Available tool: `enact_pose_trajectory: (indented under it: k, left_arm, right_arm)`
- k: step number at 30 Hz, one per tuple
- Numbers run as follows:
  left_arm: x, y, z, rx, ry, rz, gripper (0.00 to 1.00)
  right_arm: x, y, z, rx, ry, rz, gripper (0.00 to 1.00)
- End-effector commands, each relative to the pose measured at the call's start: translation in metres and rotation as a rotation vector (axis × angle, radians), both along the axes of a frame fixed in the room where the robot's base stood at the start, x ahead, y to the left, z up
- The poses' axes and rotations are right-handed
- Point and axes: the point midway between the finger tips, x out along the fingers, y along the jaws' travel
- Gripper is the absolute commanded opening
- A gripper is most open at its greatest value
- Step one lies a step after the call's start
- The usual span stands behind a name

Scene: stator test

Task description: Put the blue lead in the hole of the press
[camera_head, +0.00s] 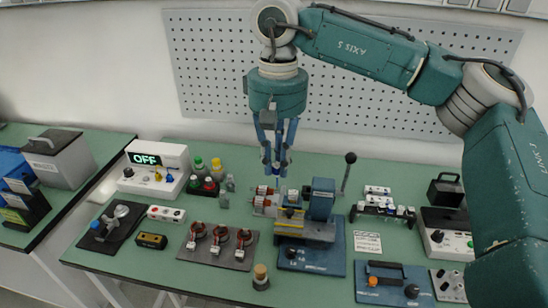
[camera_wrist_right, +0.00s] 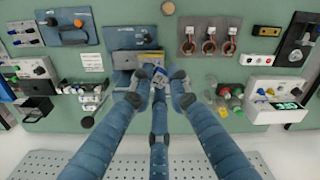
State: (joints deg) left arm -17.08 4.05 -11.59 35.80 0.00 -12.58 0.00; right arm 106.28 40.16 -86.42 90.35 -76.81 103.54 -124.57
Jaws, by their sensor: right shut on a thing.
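My right gripper (camera_head: 275,165) hangs pointing down above the bench, over and slightly left of the press. Its fingers are closed together on a small blue and white piece (camera_wrist_right: 159,76), which looks like the blue lead; the fingers hide part of it. The gripper is apart from the press. I cannot make out the hole. My left gripper is not in view.
Small red and white parts (camera_head: 264,199) stand just left of the press. A plate with several copper stators (camera_head: 219,244) is in front left. A pegboard (camera_head: 215,65) is behind.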

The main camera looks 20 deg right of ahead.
Motion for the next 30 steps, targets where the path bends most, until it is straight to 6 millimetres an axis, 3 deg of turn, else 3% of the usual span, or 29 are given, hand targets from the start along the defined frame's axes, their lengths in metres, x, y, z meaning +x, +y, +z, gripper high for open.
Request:
enact_pose_trajectory:
  k: [11,21,30]
  left_arm:
    - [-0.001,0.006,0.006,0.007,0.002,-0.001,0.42]
    - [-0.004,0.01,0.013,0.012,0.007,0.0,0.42]
    - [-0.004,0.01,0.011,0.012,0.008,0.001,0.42]
  right_arm:
    - [0.013,-0.041,-0.064,0.027,0.006,-0.348,0.02]
    - [0.01,-0.112,-0.148,0.005,-0.01,-0.836,0.02]
    - [0.006,-0.131,-0.17,-0.008,-0.027,-0.955,0.02]
